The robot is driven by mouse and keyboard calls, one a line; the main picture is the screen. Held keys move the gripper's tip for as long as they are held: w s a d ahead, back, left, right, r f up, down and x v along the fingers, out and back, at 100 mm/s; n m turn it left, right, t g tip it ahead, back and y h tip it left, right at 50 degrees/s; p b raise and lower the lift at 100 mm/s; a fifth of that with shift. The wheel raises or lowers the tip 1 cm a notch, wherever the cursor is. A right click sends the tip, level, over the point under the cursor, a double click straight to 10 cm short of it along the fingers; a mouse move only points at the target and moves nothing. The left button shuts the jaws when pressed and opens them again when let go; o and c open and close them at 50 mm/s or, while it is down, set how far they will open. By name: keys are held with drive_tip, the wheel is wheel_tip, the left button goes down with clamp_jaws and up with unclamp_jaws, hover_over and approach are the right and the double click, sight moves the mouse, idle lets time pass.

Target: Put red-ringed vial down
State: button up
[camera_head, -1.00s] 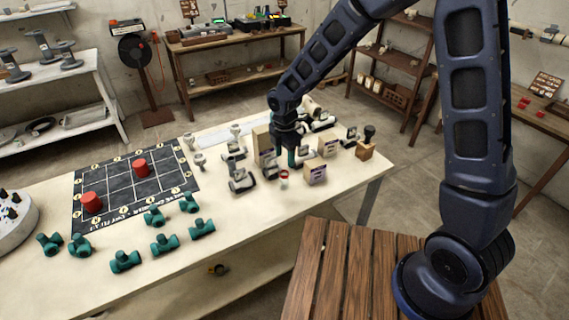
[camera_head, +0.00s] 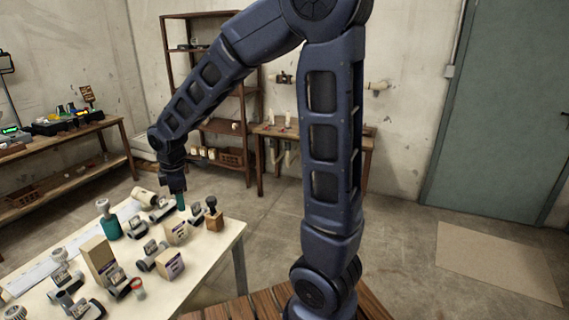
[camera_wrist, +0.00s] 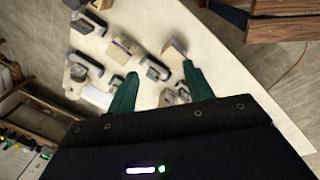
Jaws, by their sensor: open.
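The small clear vial with a red ring (camera_head: 137,288) stands on the pale table near its front edge in the head view, among grey fittings and boxes. My gripper (camera_head: 181,201) is up and to the right of it in the picture, apart from it, near the back of the table's right end. In the wrist view the two teal fingers of my gripper (camera_wrist: 160,72) are spread apart with nothing held between them. I cannot make out the vial in the wrist view.
The table (camera_head: 205,262) holds several grey fittings, a tall tan box (camera_head: 98,256), a labelled box (camera_head: 169,263) and a wooden block with a dark knob (camera_head: 214,219). The block stands close to my gripper's right. Open floor lies beyond the table's right edge.

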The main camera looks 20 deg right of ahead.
drive_tip(key=s+d+r+m+t, duration=0.15)
drive_tip(key=d+r+m, duration=0.3)
drive_tip(key=d, duration=0.45)
drive_tip(key=s+d+r+m, duration=0.2)
drive_tip(key=d+r+m, duration=0.25)
drive_tip(key=d, duration=0.35)
drive_tip(key=s+d+r+m+t, duration=0.1)
drive_tip(key=s+d+r+m, duration=0.2)
drive_tip(key=s+d+m, duration=0.7)
drive_tip(key=shift+d, duration=1)
drive_tip(key=shift+t, duration=0.25)
